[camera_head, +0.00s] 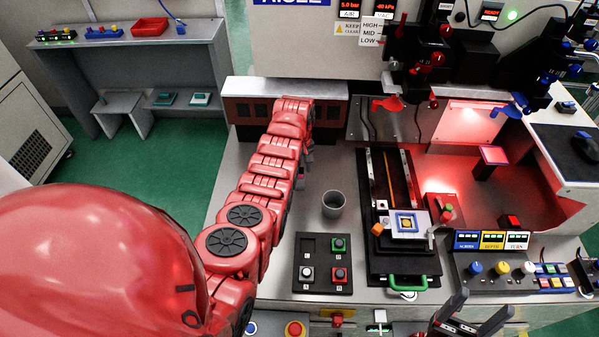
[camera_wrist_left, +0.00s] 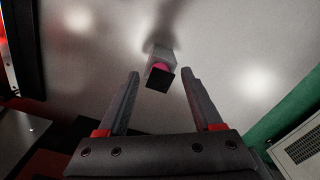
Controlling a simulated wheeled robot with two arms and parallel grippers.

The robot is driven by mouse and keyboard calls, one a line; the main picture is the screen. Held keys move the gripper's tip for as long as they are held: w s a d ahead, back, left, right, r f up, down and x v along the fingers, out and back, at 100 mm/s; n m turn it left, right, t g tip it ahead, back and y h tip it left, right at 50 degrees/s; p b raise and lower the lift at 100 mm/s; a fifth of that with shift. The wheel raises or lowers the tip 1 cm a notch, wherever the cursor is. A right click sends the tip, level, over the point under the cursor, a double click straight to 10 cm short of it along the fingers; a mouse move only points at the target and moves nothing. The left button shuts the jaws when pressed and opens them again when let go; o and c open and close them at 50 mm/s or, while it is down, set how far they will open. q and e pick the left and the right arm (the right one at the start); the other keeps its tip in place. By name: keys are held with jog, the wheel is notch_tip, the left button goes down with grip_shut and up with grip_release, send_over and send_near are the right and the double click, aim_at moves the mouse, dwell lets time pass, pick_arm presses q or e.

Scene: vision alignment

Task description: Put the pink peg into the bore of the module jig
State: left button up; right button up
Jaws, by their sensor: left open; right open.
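The module jig (camera_head: 425,217) is a pale plate on the black slide, carrying a blue and gold square part. I cannot make out the bore for certain. In the left wrist view, a grey block with a dark square end (camera_wrist_left: 160,78) and a pink part (camera_wrist_left: 158,66), probably the pink peg, is ahead of my left gripper (camera_wrist_left: 161,73), roughly between the open fingertips and not held. In the head view my left gripper (camera_head: 301,178) is mostly hidden by its own arm, left of the grey cup. My right gripper (camera_head: 469,312) is open and empty at the bottom right.
A grey cup (camera_head: 333,204) stands between my left arm and the black slide (camera_head: 375,264). A black button panel (camera_head: 313,282) lies in front of it. A control console (camera_head: 500,275) is at right. A red-lit machine (camera_head: 470,125) stands behind.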

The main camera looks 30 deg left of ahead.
pick_arm(q)
grip_shut()
dwell(0.3)
jog(key=shift+r, duration=0.1)
